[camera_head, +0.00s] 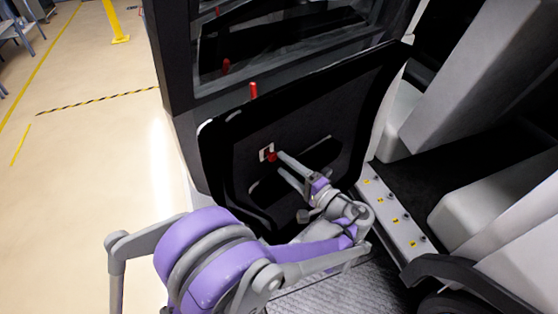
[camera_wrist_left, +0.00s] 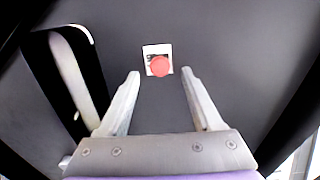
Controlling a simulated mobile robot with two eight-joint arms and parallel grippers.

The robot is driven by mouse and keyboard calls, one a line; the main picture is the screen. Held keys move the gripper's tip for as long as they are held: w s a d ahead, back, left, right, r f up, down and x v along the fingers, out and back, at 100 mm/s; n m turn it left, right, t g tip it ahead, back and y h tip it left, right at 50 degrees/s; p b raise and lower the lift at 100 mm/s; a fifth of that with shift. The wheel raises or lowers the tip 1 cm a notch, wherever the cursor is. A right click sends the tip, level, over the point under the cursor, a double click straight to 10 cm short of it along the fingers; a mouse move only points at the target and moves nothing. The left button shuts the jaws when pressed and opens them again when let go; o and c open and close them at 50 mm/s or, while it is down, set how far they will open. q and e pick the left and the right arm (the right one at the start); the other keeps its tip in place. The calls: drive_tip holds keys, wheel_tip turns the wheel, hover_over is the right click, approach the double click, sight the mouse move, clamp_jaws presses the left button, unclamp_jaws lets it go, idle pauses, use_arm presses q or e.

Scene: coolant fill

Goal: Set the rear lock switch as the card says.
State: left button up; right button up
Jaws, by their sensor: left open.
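The rear lock switch is a red knob (camera_head: 271,157) on a small white plate (camera_head: 264,150) set in the dark inner panel of the open door. In the left wrist view the red knob (camera_wrist_left: 159,66) covers the lower part of the white plate (camera_wrist_left: 150,49), and dark marks on the plate are too small to read. My left gripper (camera_head: 282,162) is open in front of the switch. In the left wrist view its two fingers (camera_wrist_left: 160,74) are spread, one on each side of the knob's line, with nothing held. I see no card.
A red pin (camera_head: 253,90) stands on the top edge of the door panel (camera_head: 225,155). A door pull recess (camera_wrist_left: 78,75) lies left of the switch in the wrist view. Seats and a sill (camera_head: 395,222) with yellow marks are to the right. Open floor (camera_head: 80,150) lies left.

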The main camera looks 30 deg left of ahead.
sight(270, 155)
use_arm(q)
drive_tip(key=shift+x, duration=1.5)
drive_tip(key=shift+c, duration=0.3)
clamp_jaws()
drive_tip(key=shift+r, duration=0.1)
